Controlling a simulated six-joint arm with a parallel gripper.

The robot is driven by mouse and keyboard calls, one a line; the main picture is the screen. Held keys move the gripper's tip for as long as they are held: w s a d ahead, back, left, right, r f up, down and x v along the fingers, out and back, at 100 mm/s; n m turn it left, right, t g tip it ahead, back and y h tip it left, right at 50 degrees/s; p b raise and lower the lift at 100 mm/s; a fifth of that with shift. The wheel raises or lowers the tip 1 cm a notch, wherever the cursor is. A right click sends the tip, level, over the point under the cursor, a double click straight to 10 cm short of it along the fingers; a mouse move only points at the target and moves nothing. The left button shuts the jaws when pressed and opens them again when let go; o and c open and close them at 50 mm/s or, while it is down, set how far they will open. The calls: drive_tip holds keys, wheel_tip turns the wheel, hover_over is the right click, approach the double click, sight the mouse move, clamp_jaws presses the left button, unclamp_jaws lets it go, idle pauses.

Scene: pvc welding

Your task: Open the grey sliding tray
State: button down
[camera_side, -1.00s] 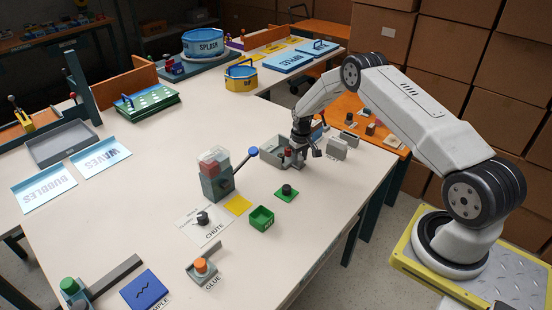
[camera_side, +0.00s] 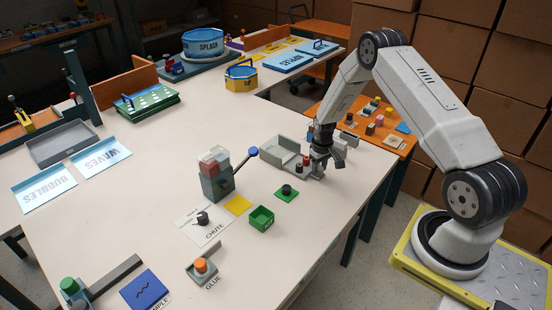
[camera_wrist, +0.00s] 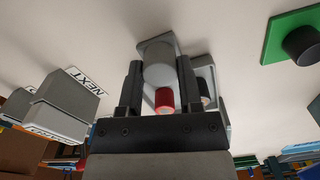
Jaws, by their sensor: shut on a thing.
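The grey sliding tray (camera_side: 285,157) stands near the table's right edge in the side view, drawn out to the right with an open bin-like part at its left. My gripper (camera_side: 322,170) is at its right end, pointing down. In the wrist view my gripper (camera_wrist: 160,68) has its two dark fingers either side of a grey round knob (camera_wrist: 158,66), shut on it. A small red cylinder (camera_wrist: 163,99) and a dark round piece (camera_wrist: 203,90) are close by. The fingertips are partly hidden in the side view.
A lever with a blue ball (camera_side: 252,152) stands to the left. Grey blocks (camera_wrist: 62,105) are beside my gripper in the wrist view. An orange table (camera_side: 365,118) is behind.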

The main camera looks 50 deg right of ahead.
drive_tip(key=shift+c, duration=1.3)
unclamp_jaws()
drive_tip(key=shift+r, duration=3.9)
